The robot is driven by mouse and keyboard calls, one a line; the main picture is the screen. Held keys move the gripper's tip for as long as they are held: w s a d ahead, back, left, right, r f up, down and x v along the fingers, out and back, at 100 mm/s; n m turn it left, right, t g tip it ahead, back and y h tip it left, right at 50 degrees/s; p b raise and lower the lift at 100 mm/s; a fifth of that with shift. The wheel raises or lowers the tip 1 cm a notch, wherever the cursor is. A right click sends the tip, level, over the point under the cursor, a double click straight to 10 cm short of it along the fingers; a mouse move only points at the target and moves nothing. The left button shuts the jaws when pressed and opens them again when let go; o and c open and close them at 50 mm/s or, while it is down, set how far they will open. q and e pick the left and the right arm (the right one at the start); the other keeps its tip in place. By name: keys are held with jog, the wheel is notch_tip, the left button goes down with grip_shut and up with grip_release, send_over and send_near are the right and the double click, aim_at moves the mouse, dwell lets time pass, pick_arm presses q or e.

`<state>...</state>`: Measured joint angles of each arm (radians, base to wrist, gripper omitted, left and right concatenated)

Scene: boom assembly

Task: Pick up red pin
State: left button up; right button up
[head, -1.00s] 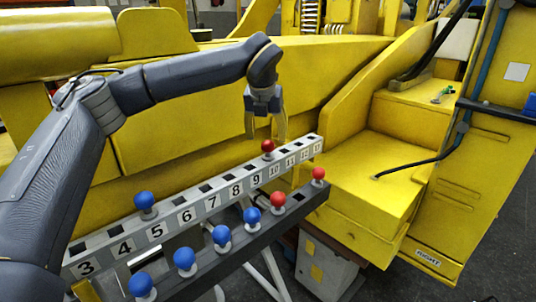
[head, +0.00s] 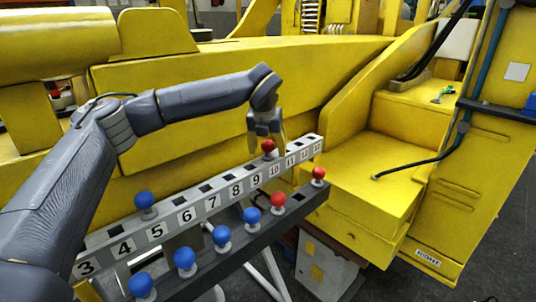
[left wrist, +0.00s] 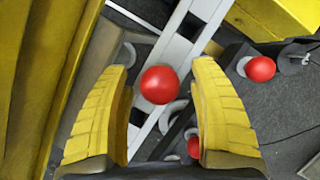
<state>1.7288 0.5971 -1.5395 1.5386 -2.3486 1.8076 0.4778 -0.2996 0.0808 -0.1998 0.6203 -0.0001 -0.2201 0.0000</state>
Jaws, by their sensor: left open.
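A red pin (head: 268,146) with a ball top stands in the numbered rail near number 10. My left gripper (head: 268,148) is open, with its fingers reaching down on either side of this pin's ball. In the left wrist view the red ball (left wrist: 159,85) sits between the two yellow fingers, with a gap to each. Two more red pins stand in the dark front rail, one near its middle right (head: 278,199) and one at its right end (head: 318,174). My right gripper is not in view.
The light rail with numbered holes (head: 213,201) holds a blue pin (head: 145,200) near its left. The dark rail (head: 237,243) in front holds several blue pins. Large yellow machine bodywork (head: 230,105) stands close behind the rails.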

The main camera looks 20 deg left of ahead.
pick_arm(q)
grip_shut()
dwell(0.4)
jog(key=shift+r, duration=0.2)
notch_tip(320, 180, up, 20)
jog(key=shift+f, duration=0.2)
dwell(0.6)
jog(key=shift+r, duration=0.15)
notch_tip(320, 180, up, 7)
dwell(1.5)
jog(key=shift+r, duration=0.1)
